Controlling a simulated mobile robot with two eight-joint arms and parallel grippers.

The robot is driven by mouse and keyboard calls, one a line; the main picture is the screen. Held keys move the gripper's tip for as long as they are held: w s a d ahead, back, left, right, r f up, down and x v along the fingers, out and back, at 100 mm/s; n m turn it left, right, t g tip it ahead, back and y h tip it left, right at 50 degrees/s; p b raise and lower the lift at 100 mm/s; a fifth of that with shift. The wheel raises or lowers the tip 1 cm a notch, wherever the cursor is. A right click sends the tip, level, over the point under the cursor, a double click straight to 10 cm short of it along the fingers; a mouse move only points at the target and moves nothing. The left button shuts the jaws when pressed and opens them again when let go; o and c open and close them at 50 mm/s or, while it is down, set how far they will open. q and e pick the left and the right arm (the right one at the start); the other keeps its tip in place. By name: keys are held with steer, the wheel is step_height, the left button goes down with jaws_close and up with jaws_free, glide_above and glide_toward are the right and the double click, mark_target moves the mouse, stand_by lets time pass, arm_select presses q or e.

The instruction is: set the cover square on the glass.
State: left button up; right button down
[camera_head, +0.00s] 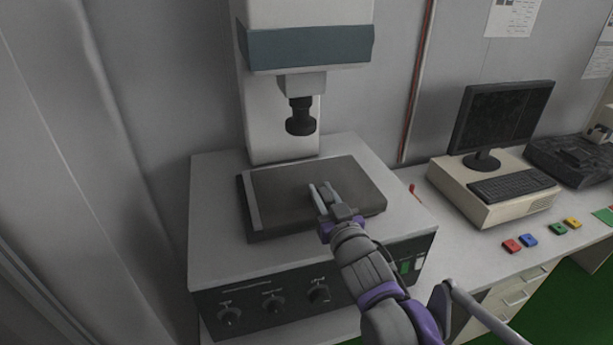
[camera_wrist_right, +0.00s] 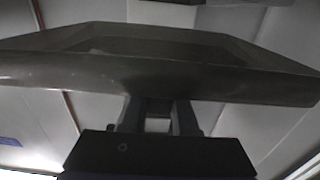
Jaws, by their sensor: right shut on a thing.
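The cover is a dark, flat, rectangular plate (camera_head: 285,182) on top of the machine's bed in the head view. A paler strip (camera_head: 252,203) shows along its left side; this may be the glass, the rest of which is hidden. My right gripper (camera_head: 323,190) reaches in from the lower right, at the cover's front part. In the right wrist view my right gripper (camera_wrist_right: 159,108) is shut on the near edge of the cover (camera_wrist_right: 90,75), which spans the picture. I cannot tell whether the cover touches the glass. My left gripper is not in view.
The machine's grey body (camera_head: 215,230) has knobs on its front. A black lens head (camera_head: 300,118) hangs above the back of the bed. To the right, a counter holds a monitor (camera_head: 505,115), a keyboard (camera_head: 512,186) and several coloured blocks (camera_head: 528,240).

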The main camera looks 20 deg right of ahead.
mark_target(307, 170)
steer(key=w+p, duration=0.1)
steer(key=w, duration=1)
steer(key=shift+a+f, duration=0.1)
steer(key=shift+a, duration=0.05)
steer(key=shift+f, duration=1.7)
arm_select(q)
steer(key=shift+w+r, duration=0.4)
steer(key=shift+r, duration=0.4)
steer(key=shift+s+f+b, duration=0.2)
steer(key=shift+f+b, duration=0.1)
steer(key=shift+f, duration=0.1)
arm_select(e)
steer(key=shift+s+f, duration=0.1)
steer(key=shift+f, duration=0.45)
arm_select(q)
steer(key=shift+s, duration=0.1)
arm_select(e)
steer(key=c, duration=0.7)
jaws_free()
steer(key=shift+s+f, duration=0.1)
steer(key=shift+f, duration=0.1)
